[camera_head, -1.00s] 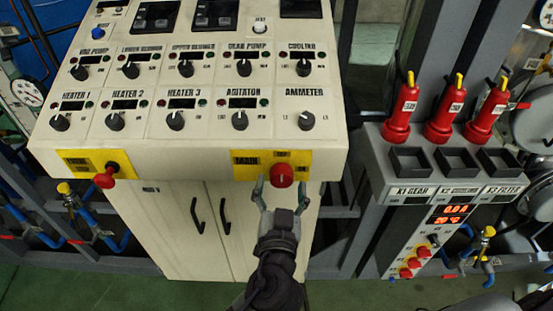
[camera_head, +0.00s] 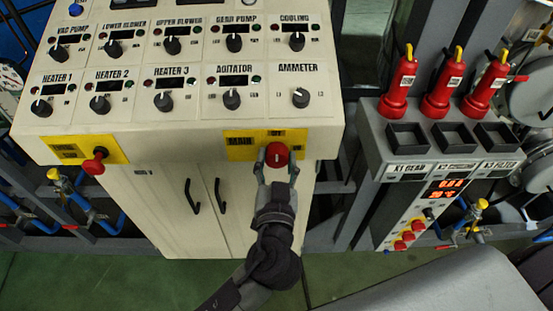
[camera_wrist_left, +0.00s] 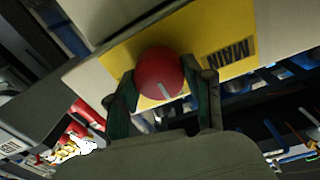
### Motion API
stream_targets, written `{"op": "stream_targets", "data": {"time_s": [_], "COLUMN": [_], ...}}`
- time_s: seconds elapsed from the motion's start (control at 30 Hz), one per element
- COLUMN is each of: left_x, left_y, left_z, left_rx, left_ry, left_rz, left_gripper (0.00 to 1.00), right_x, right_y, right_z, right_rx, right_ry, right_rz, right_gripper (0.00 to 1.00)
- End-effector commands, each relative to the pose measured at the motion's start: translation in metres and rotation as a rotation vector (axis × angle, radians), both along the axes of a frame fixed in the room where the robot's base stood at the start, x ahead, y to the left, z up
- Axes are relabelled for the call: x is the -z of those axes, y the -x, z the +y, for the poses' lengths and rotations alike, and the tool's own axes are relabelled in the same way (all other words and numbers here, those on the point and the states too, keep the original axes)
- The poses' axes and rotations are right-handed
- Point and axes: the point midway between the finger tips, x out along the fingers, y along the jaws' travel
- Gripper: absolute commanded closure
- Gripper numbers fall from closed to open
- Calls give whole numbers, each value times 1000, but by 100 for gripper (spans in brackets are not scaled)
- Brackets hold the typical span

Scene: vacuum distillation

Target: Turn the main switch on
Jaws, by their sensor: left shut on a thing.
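The main switch (camera_head: 277,154) is a red round knob on a yellow plate marked MAIN (camera_head: 240,143), on the front edge of the cream control cabinet. My left gripper (camera_head: 277,160) has one finger on each side of the knob and is shut on it. In the left wrist view the red knob (camera_wrist_left: 160,74) sits between the two fingertips (camera_wrist_left: 163,85), and a pale line on its face runs tilted. My right gripper is not in view.
A second red knob (camera_head: 94,163) on a yellow plate is at the cabinet's left. Rows of black dials (camera_head: 163,102) cover the sloped top. A grey stand (camera_head: 420,165) with red-handled pieces (camera_head: 440,92) stands to the right.

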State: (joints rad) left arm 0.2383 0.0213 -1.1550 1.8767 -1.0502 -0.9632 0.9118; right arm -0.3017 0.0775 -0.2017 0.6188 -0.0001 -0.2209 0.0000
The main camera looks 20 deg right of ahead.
Motion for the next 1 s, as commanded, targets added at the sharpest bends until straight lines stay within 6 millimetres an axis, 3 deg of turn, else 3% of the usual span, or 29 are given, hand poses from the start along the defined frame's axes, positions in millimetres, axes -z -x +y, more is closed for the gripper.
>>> {"op": "stream_targets", "data": {"time_s": [0.37, 1.0], "left_x": [0, -3], "left_y": [0, 0], "left_z": [0, -1], "left_rx": [-2, -3], "left_ry": [-99, -652], "left_rz": [-27, -186], "left_gripper": [83, 83], "right_x": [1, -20], "right_y": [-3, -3], "right_z": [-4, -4], "right_rx": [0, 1], "right_ry": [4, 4], "right_rz": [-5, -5], "right_gripper": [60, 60]}}
